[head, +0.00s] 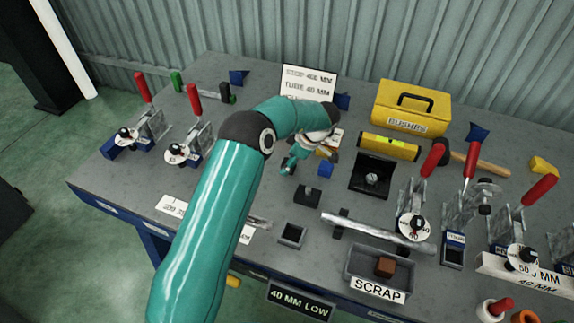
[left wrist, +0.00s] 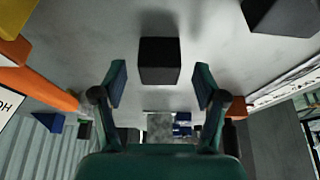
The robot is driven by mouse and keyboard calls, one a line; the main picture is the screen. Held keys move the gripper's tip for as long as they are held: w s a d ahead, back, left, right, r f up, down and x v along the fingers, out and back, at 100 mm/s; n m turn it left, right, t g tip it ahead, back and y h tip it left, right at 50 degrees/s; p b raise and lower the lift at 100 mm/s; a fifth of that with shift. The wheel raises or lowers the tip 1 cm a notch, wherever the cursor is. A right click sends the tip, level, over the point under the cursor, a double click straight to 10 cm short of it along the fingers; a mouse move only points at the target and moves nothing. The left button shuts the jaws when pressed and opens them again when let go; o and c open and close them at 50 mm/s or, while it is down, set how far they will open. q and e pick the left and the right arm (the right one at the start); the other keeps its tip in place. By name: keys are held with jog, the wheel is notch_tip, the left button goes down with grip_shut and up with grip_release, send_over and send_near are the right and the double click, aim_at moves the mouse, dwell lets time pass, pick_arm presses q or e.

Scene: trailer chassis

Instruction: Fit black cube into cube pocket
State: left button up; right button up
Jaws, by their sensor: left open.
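A black cube (left wrist: 160,61) stands on the grey bench in the left wrist view. It lies ahead of and between the two fingers of my left gripper (left wrist: 161,84), apart from both. In the head view my left gripper (head: 291,162) is low over the bench, open and empty, partly hidden by its own wrist. A small black block (head: 307,195) sits nearer the front; I cannot tell whether it is the same cube. An open square dark holder (head: 291,244), which looks like the cube pocket, stands near the front edge and appears empty. My right gripper is out of view.
A blue block (head: 325,170) is just right of the gripper. A metal tube (head: 375,231) lies on supports at the right, behind the scrap tray (head: 378,282) with a brown cube (head: 385,266). A yellow level (head: 389,147), yellow box (head: 411,106) and toggle clamps (head: 190,146) stand around.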

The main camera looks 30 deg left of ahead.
pick_arm(q)
jog(key=c, duration=1.2)
jog(key=shift+c, duration=0.2)
jog(key=shift+r, duration=0.15)
